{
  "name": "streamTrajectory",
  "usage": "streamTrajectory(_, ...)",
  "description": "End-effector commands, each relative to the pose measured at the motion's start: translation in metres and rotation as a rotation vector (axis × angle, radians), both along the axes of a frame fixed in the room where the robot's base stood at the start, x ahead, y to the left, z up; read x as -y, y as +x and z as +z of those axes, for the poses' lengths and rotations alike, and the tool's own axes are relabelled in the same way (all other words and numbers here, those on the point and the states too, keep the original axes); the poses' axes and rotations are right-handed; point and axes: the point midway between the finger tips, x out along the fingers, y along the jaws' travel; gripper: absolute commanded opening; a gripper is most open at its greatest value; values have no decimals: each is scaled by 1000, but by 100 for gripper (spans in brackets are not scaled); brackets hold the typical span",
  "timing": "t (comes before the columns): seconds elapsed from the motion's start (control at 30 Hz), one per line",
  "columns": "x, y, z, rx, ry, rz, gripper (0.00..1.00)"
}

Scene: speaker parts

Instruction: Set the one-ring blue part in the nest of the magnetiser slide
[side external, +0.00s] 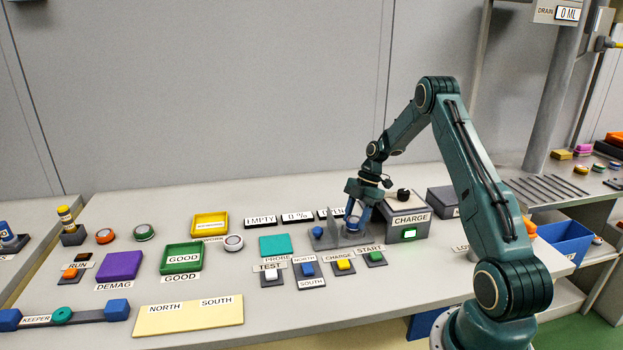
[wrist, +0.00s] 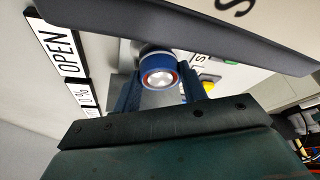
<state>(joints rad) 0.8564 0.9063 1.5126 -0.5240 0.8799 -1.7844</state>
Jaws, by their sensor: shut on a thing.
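My gripper (side external: 356,217) is shut on a round part, low over the grey magnetiser slide (side external: 348,241). In the wrist view the part (wrist: 160,78) sits between the two blue fingers of my gripper (wrist: 161,92). It shows a blue rim, a red ring and a shiny pale centre. The slide has a blue ball knob (side external: 317,232) at its left end and lies just left of the magnetiser box (side external: 408,222) marked CHARGE, with a lit green window. The nest is hidden behind the fingers and part; I cannot tell whether the part touches it.
Buttons marked START (side external: 375,258) and CHARGE (side external: 343,266) stand in front of the slide. A teal pad (side external: 275,245) is to the left. Display signs (side external: 297,217) stand behind. A green GOOD tray (side external: 182,258) and loose round parts (side external: 234,242) lie further left.

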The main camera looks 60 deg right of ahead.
Motion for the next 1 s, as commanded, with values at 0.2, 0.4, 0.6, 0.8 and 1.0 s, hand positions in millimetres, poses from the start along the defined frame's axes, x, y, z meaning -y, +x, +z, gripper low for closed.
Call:
streamTrajectory(0.2, 0, 0, 0, 1, 0, 1, 12)
streamTrajectory(0.4, 0, 0, -3, 1, 0, 1, 12)
streamTrajectory(0.6, 0, 0, -6, 1, 0, 1, 12)
streamTrajectory(0.8, 0, 0, -9, 1, 0, 1, 12)
streamTrajectory(1.0, 0, 0, -10, 1, 0, 1, 50)
